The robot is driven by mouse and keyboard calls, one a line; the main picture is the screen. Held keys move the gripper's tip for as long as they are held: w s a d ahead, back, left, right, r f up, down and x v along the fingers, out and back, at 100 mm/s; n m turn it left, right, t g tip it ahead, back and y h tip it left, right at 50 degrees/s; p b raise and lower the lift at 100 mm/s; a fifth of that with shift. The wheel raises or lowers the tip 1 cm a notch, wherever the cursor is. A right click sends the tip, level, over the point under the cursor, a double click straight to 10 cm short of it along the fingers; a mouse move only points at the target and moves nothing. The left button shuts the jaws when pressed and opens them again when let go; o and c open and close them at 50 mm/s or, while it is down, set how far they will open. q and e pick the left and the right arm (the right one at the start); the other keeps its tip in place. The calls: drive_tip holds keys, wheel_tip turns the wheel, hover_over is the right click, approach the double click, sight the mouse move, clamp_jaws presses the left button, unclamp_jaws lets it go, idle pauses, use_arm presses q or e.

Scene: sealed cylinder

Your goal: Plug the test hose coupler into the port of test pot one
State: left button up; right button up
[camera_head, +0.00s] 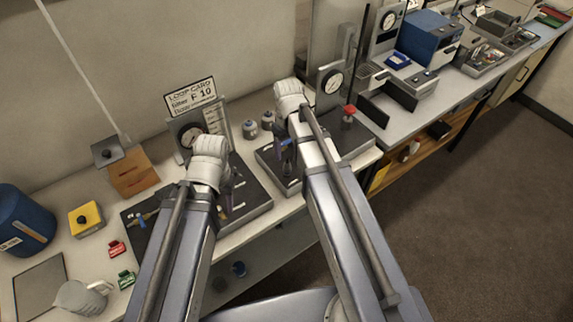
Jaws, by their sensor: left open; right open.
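My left gripper (224,204) hangs below its white wrist over the dark plate of the left gauge station; its jaws are mostly hidden by my arm. My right gripper (287,156) is over the right station's dark plate, beside a small blue part; its fingers are small and dark. Both are open, with nothing seen held. Two small grey pots (250,129) (267,120) stand between the stations; I cannot tell which, if either, is test pot one. A blue fitting with a brass-coloured end (142,219) lies on the left plate, possibly the hose coupler. No port is clear.
Another gauge (332,82) and a red knob (349,110) are at right. A wooden block (133,173), yellow box (86,219), blue drum (24,222) and jug (80,298) stand left.

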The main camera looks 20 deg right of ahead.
sight(287, 163)
drive_tip(key=shift+f, duration=0.1)
wheel_tip(287, 163, down, 9)
drive_tip(key=b, duration=0.9)
drive_tip(key=shift+c, duration=0.4)
clamp_jaws()
idle(0.6)
drive_tip(key=shift+r, duration=0.2)
idle(0.8)
drive_tip(key=shift+r+p, duration=2.95)
drive_tip(key=shift+p, duration=0.1)
